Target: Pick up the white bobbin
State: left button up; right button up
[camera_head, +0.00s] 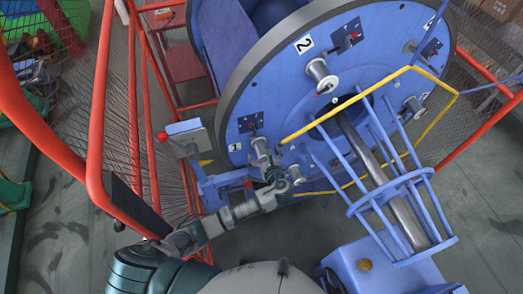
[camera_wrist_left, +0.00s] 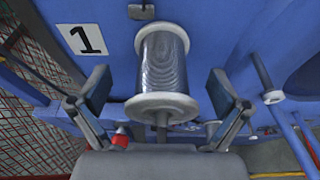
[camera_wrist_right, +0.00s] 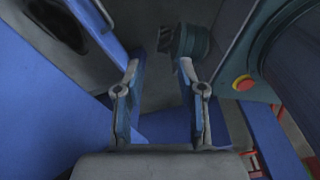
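The white bobbin (camera_wrist_left: 163,62), with white flanges and grey wire wound on it, sits on the blue disc beside the label "1" in the left wrist view. In the head view the bobbin (camera_head: 260,148) is at the disc's lower left, partly hidden by my gripper. My left gripper (camera_head: 272,169) is at the bobbin. In the left wrist view its fingers (camera_wrist_left: 160,82) are spread on either side of the bobbin, with gaps, and do not visibly touch it. My right gripper (camera_wrist_right: 159,70) is open and empty. It is not visible in the head view.
Other bobbins sit on the disc (camera_head: 285,110), near label "2" (camera_head: 321,75) and at the right (camera_head: 413,105). A yellow bar (camera_head: 350,101) and blue rods cross in front of it. A red fence (camera_head: 97,110) stands at the left.

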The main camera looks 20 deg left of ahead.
pick_arm(q)
jog(key=shift+d, duration=0.15)
jog(key=c, duration=1.7)
jog(key=shift+w, duration=0.1)
jog(key=shift+b, duration=0.3)
jog(key=shift+s+d, duration=0.3)
jog(key=s+d, duration=0.3)
jog(key=s, duration=0.1)
jog(key=s+d, duration=0.3)
jog(key=s, duration=0.2)
jog(key=s+d+b, duration=0.1)
jog(key=s+d, duration=0.2)
jog(key=s, duration=0.2)
jog(key=shift+s+d+r, duration=0.1)
jog(key=shift+s+d, duration=0.15)
jog(key=shift+d, duration=0.05)
